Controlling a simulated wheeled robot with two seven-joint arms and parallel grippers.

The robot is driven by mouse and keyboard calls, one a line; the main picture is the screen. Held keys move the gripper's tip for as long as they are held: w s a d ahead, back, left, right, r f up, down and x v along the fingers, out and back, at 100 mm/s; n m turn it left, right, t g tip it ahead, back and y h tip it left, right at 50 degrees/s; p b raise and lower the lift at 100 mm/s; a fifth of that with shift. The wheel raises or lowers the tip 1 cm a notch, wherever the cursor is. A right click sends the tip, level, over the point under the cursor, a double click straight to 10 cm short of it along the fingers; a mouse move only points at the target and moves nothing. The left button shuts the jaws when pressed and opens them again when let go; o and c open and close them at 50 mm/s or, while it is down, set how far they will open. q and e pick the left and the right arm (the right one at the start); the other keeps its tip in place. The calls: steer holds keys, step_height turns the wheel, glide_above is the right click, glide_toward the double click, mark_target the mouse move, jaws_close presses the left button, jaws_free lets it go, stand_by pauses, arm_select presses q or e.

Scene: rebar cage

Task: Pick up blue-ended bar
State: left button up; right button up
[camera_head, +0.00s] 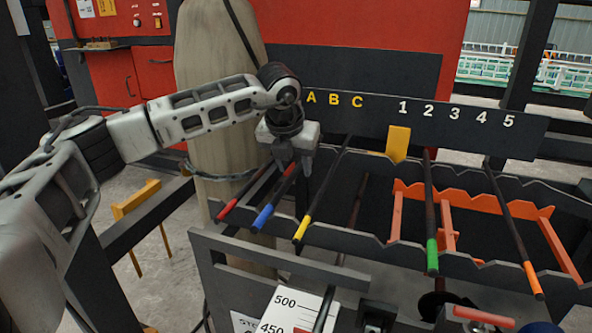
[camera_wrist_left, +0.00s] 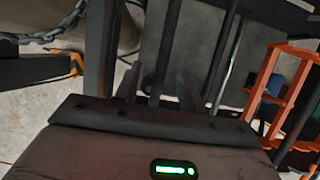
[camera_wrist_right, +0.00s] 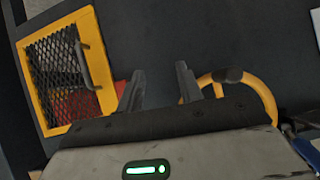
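The blue-ended bar (camera_head: 263,217) rests in the rack's left part, between a red-ended bar (camera_head: 228,209) and a yellow-ended bar (camera_head: 302,228). My left gripper (camera_head: 293,172) points down over its dark shaft, behind the blue end. In the left wrist view its fingers (camera_wrist_left: 158,90) are apart, with a dark bar (camera_wrist_left: 167,40) running between them; the blue end is not visible there. My right gripper (camera_wrist_right: 158,88) shows only in the right wrist view, with fingers apart and nothing between them.
The notched dark rack (camera_head: 350,240) also holds a green-ended bar (camera_head: 432,257) and an orange-ended bar (camera_head: 533,280) to the right. A sign board (camera_head: 450,122) stands behind. In the right wrist view, a yellow-framed mesh panel (camera_wrist_right: 60,75) and a curved yellow handle (camera_wrist_right: 255,85) are close.

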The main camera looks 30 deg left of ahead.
arm_select(q)
jaws_close()
steer(key=shift+w+r, duration=0.1)
